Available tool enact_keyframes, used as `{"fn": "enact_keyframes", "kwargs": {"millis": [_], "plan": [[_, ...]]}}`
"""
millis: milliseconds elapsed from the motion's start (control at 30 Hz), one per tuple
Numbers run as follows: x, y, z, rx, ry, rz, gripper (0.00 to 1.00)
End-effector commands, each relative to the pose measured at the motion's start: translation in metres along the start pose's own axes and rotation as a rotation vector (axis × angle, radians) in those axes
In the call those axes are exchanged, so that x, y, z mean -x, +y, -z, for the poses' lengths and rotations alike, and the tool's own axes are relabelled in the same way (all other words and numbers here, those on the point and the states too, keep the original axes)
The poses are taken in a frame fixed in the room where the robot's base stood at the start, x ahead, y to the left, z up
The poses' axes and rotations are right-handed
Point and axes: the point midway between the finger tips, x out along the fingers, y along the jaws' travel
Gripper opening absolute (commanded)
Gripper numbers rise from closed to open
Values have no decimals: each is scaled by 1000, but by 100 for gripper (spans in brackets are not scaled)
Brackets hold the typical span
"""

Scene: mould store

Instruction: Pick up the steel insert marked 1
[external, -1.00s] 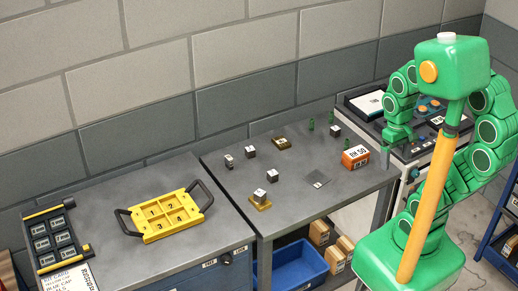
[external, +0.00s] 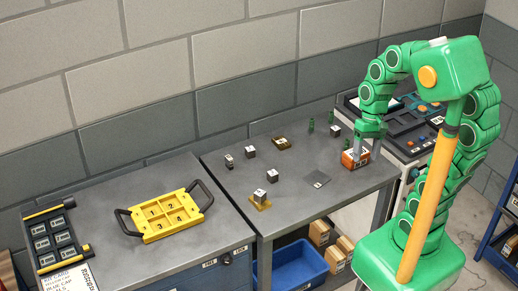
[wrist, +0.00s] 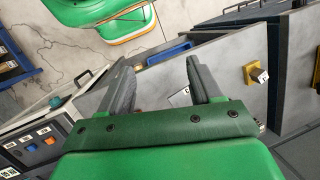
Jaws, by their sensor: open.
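Several small steel blocks with white labels stand on the grey bench; their numbers are too small for me to read, so I cannot tell which is marked 1. The block on the yellow base seems to show in the wrist view (wrist: 259,75).
The orange box (external: 348,161) is at the bench's right end. A flat grey plate (external: 316,178) lies mid-bench. A yellow numbered tray (external: 157,236) with black handles sits on the left bench.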

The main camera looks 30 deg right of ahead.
Motion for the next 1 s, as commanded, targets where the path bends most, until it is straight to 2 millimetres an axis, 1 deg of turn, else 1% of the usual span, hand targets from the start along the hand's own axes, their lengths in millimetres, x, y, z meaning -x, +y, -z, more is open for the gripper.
{"fn": "enact_keyframes", "kwargs": {"millis": [33, 200, 367, 500, 767, 1000], "plan": [[-1, -8, 8, -19, -13, 24, 64], [-1, -37, 36, -90, -51, 111, 64], [-3, -62, 61, -165, -95, 190, 64], [-4, -82, 87, -234, -131, 258, 64], [-9, -116, 135, -376, -208, 381, 64], [-16, -141, 184, -518, -284, 487, 64]]}}
